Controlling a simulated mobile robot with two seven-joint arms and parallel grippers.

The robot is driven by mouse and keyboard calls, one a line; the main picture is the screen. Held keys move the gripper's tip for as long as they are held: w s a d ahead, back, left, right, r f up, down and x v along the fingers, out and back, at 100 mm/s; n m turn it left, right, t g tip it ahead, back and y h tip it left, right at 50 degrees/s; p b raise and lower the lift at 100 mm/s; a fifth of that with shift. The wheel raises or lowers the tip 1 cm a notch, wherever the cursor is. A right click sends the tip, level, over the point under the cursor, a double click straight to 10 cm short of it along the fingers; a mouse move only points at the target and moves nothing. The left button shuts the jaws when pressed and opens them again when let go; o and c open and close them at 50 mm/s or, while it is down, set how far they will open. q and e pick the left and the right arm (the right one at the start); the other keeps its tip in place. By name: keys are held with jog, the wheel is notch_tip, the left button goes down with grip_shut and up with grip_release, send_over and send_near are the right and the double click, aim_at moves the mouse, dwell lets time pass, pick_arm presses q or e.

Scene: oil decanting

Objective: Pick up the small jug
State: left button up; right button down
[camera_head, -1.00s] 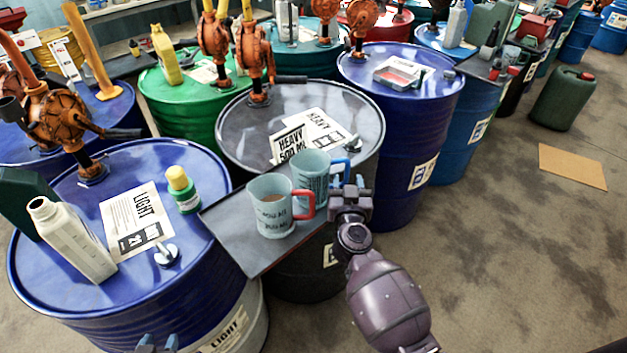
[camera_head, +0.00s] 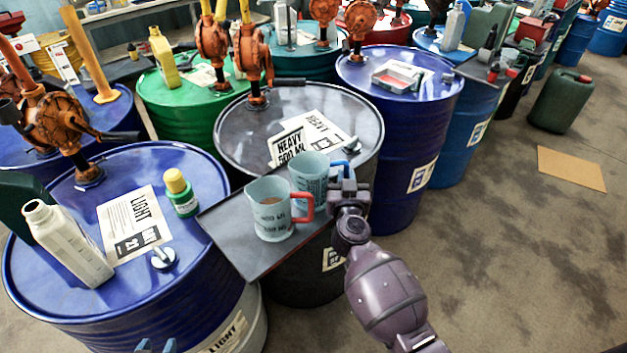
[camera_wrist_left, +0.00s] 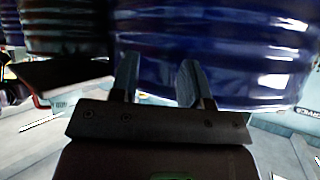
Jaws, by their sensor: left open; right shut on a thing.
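Two pale blue-grey jugs stand close together on a dark tray between the drums. The front jug (camera_head: 270,214) has a red handle and brownish liquid inside. The rear jug (camera_head: 309,174) has a blue handle (camera_head: 343,167) and is partly hidden by the front one. I cannot tell which is the small jug. My right gripper (camera_head: 346,187) is shut on the blue handle, which it partly covers. My left gripper (camera_head: 156,346) shows only its tips at the bottom edge of the head view. In the left wrist view its fingers (camera_wrist_left: 157,75) are open and empty before a blue drum.
The dark tray (camera_head: 225,232) spans between the blue drum (camera_head: 90,300) and the dark drum (camera_head: 235,130). A white bottle (camera_head: 66,245), a green bottle with yellow cap (camera_head: 180,192) and orange pumps stand on drums. Open floor lies at right.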

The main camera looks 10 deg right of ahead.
jog(key=shift+r+p, duration=0.65)
jog(key=shift+r, duration=0.15)
jog(key=s+d+m+h+p, duration=0.1)
jog(key=s+d+h+p, duration=0.15)
jog(key=s+d, duration=1.1)
pick_arm(q)
jog(key=shift+s+r+b, duration=0.1)
jog(key=shift+r+b, duration=0.45)
jog(key=shift+b, duration=0.6)
pick_arm(e)
jog(key=a+r+n+y, duration=0.2)
jog(key=a+r+y, duration=0.3)
jog(key=a+r, duration=0.3)
jog(key=shift+r+n, duration=0.4)
jog(key=shift+r, duration=0.2)
jog(key=shift+f, duration=0.1)
